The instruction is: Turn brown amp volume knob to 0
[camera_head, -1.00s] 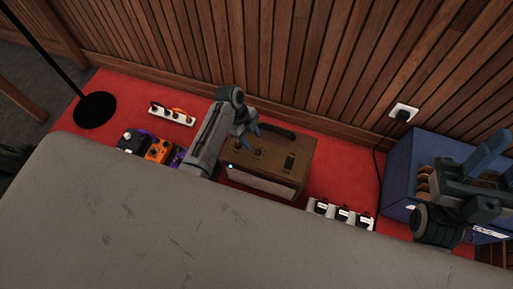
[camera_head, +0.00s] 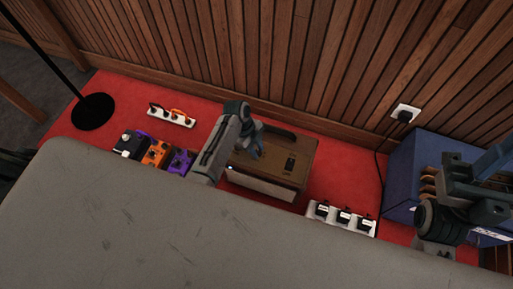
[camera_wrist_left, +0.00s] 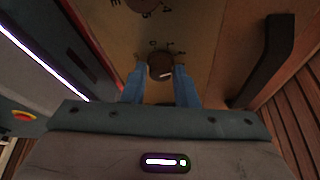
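The brown amp (camera_head: 296,165) stands on the red carpet, its brown panel facing up. My left gripper (camera_head: 250,148) is over the left part of this panel. In the left wrist view a dark round knob (camera_wrist_left: 160,66) with a pale pointer mark sits between the two blue fingertips of my left gripper (camera_wrist_left: 160,74). The fingers are apart, one on each side of the knob; whether they touch it I cannot tell. A second knob (camera_wrist_left: 144,5) is cut off at the top. My right gripper (camera_head: 490,178) is away at the right edge, empty, its finger gap unclear.
Small pedals stand left of the amp, including an orange one (camera_head: 157,153) and a purple one (camera_head: 181,161). A blue cabinet (camera_head: 405,165) stands further right. The slatted wall (camera_head: 290,60) is close behind.

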